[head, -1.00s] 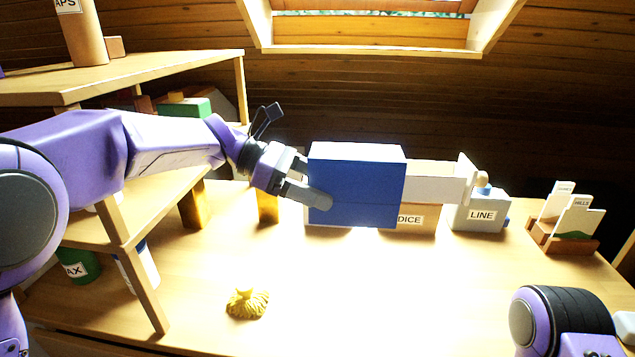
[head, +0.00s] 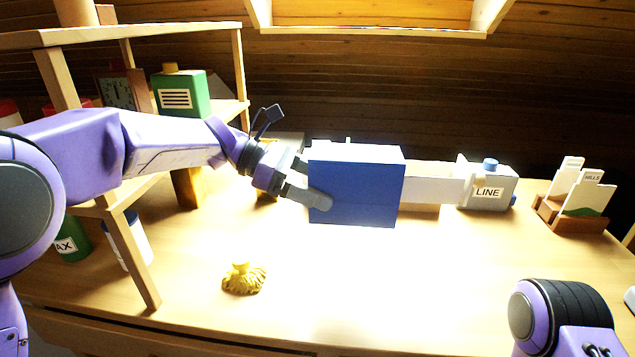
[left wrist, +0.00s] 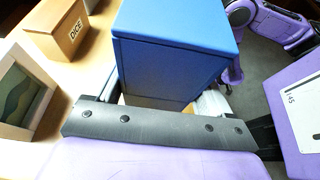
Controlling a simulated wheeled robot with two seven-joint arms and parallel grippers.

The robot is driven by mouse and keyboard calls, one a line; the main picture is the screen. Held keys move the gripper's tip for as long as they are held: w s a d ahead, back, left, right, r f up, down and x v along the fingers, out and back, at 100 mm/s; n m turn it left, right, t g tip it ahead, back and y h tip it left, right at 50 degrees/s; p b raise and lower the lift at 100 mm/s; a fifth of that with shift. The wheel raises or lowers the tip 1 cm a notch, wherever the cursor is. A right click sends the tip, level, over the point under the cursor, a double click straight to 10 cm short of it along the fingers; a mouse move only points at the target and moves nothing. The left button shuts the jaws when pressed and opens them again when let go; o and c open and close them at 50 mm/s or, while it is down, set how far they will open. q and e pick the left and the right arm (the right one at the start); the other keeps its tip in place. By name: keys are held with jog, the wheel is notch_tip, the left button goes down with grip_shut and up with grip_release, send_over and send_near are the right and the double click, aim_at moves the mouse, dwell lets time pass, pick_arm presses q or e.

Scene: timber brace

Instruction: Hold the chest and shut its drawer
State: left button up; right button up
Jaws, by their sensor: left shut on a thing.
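The blue chest (head: 355,188) stands in the middle of the head view, its drawer (head: 432,184) pulled out to the right as a long pale box. The drawer's front lies close to the grey LINE box, which partly overlaps it in view. My left gripper (head: 312,182) is shut on the chest's left end, one finger across its near face. The left wrist view also shows the chest (left wrist: 178,45) between the fingers; the drawer is hidden there. Of my right arm only a purple and black part shows at the lower right; its gripper is out of view.
The LINE box (head: 490,188) stands right of the drawer, with a card holder (head: 572,212) farther right. A DICE box (left wrist: 62,28) shows in the left wrist view. A yellow brush-like thing (head: 243,278) lies in front. A wooden shelf (head: 140,250) stands left.

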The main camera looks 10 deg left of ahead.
pick_arm(q)
jog(key=shift+f+b, duration=5.8)
jog(key=shift+f, duration=1.9)
